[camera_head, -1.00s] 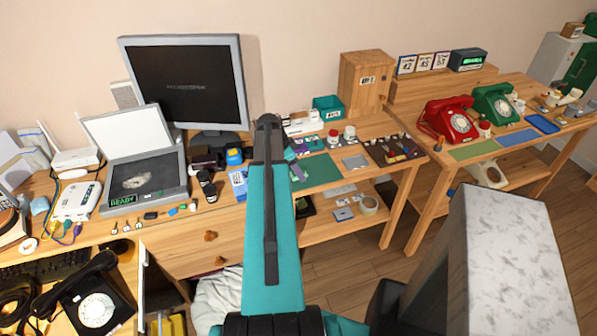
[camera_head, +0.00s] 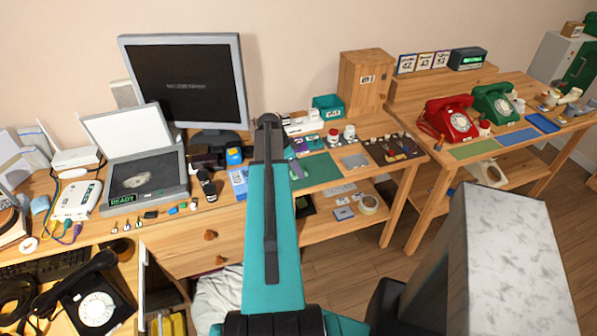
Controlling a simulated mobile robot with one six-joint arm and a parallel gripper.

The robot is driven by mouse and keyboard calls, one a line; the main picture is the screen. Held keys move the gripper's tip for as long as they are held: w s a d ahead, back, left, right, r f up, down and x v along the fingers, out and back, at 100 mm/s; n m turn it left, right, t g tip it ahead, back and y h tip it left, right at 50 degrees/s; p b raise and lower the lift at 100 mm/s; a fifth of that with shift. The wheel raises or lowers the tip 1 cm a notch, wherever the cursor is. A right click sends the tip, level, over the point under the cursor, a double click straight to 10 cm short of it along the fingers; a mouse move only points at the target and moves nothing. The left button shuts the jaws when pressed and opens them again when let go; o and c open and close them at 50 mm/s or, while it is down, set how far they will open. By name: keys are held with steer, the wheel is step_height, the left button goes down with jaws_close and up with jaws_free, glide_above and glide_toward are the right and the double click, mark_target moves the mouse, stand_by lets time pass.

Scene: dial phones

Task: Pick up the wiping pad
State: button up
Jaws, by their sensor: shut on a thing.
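My gripper (camera_head: 268,122), at the far end of my teal and dark arm, is over the back of the wooden desk. It is seen from behind, so its jaws are mostly hidden. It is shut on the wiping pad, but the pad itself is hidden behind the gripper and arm. I cannot tell whether the pad still touches the desk. A green mat (camera_head: 318,172) lies just right of the arm, with small purple and green things at its left edge.
A teal bin (camera_head: 328,107), a wooden box (camera_head: 365,82) and small jars stand to the right. Red (camera_head: 448,120) and green (camera_head: 494,104) dial phones are on the right table.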

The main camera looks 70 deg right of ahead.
steer(key=shift+r, duration=0.2)
steer(key=shift+r+b, duration=0.7)
steer(key=shift+r, duration=0.4)
steer(key=s+a+r+b, duration=0.1)
steer(key=s+a+b, duration=0.4)
steer(key=a, duration=0.7)
steer(key=shift+s+r, duration=0.4)
steer(key=shift+s, duration=0.15)
steer(key=shift+b, duration=0.5)
steer(key=b, duration=0.3)
steer(key=a+b, duration=0.1)
steer(key=b, duration=0.3)
steer(key=shift+s+a+r, duration=0.1)
steer(key=shift+s+a, duration=0.15)
steer(key=shift+s, duration=0.1)
steer(key=shift+s+a+r+b, duration=0.2)
steer(key=shift+a+b, duration=0.1)
steer(key=shift+b, duration=1)
